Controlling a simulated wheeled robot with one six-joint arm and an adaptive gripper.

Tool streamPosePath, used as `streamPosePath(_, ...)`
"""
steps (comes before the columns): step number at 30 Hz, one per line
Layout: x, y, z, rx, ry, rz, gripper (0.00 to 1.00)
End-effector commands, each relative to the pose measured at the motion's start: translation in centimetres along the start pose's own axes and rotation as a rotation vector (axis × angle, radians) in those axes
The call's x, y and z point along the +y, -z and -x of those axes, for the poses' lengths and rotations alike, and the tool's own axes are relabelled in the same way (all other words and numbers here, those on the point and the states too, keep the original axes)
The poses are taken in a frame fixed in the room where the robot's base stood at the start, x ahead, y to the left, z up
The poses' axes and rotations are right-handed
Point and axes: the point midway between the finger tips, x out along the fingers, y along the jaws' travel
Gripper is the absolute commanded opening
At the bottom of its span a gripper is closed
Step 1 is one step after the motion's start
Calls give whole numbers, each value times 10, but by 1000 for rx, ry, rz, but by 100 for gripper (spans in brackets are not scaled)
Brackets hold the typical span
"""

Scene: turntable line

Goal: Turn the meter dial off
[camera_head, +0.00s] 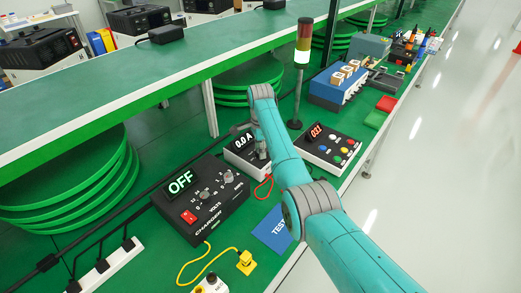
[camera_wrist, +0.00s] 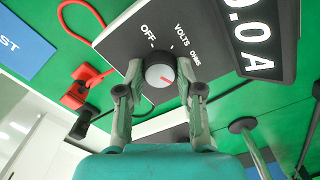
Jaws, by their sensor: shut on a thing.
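The meter (camera_head: 235,158) is a box with a dark face and a lit display reading 0.0 A, behind the charger. In the wrist view its display (camera_wrist: 252,35) also reads 0.0 A. The meter dial (camera_wrist: 160,70) is a round pale knob with a red mark pointing to the lower right, away from the OFF label at its upper left. VOLTS and OHMS labels are to its right. My gripper (camera_wrist: 160,92) is shut on the dial, one finger on each side. In the head view my arm hides the dial.
A charger (camera_head: 195,197) showing OFF stands in front left of the meter. Another panel (camera_head: 328,150) with a red display and buttons is to the right. A blue TEST mat (camera_head: 272,230), red and yellow leads and a signal lamp post (camera_head: 303,45) are nearby. A shelf overhangs the back.

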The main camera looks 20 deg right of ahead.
Motion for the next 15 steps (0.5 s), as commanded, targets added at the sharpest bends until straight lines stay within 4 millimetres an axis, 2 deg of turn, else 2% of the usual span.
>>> streamPosePath(15, 0, 0, 0, 0, 0, 450, 1)
